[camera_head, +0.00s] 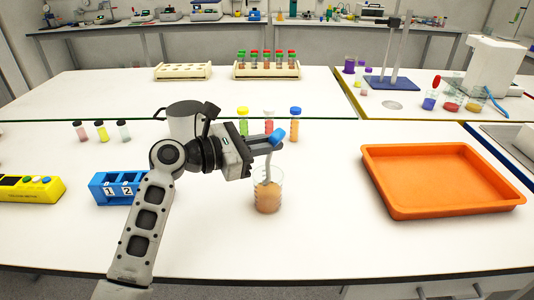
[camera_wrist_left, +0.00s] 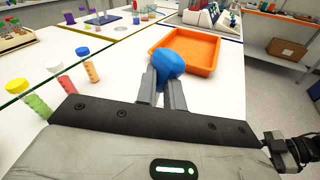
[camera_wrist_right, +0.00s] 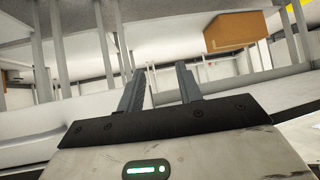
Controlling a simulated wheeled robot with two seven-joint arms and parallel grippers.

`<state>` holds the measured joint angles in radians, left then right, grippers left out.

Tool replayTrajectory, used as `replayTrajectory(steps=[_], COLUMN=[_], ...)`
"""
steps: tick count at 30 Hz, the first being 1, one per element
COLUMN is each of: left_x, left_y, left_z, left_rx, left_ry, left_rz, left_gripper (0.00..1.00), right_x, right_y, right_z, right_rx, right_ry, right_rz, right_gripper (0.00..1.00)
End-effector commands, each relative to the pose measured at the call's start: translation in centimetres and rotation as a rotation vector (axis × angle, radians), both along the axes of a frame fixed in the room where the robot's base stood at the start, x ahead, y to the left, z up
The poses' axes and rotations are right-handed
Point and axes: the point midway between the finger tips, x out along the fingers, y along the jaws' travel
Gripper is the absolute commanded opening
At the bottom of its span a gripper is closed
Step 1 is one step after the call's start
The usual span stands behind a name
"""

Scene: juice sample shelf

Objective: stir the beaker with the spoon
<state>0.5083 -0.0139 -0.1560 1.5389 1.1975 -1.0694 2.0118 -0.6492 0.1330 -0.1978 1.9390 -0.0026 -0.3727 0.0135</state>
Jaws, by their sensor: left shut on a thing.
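The beaker (camera_head: 267,197) stands upright on the white table and holds orange-brown liquid. My left gripper (camera_head: 277,143) is above it, shut on the spoon's blue handle end (camera_head: 278,134). The spoon's pale shaft (camera_head: 267,168) reaches down into the beaker; its lower end is hidden in the liquid. In the left wrist view the blue end (camera_wrist_left: 168,62) sits between the fingertips, and the beaker is out of sight. My right gripper (camera_wrist_right: 158,82) is open and empty, and shows only in its own wrist view.
An orange tray (camera_head: 440,205) lies to the right. Capped tubes (camera_head: 295,125) stand behind the beaker. A grey container (camera_head: 183,122) is partly hidden behind my left gripper. A blue numbered rack (camera_head: 107,198) stands to the left. The table between beaker and tray is clear.

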Motion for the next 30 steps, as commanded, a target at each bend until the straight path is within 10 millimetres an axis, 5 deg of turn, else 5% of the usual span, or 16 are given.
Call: replayTrajectory(steps=[21, 30], left_x=[0.0, 0.0], left_y=[0.0, 0.0], left_z=[7.2, 7.9], left_rx=[0.000, 0.000], left_ry=[-0.002, 0.001], left_rz=[0.001, 0.000], left_gripper=[0.00, 0.00], right_x=[0.0, 0.0], right_y=[0.0, 0.0], right_z=[0.0, 0.0], right_rx=[0.000, 0.000], right_ry=[0.000, 0.000], right_rz=[0.000, 0.000], right_gripper=[0.35, 0.35])
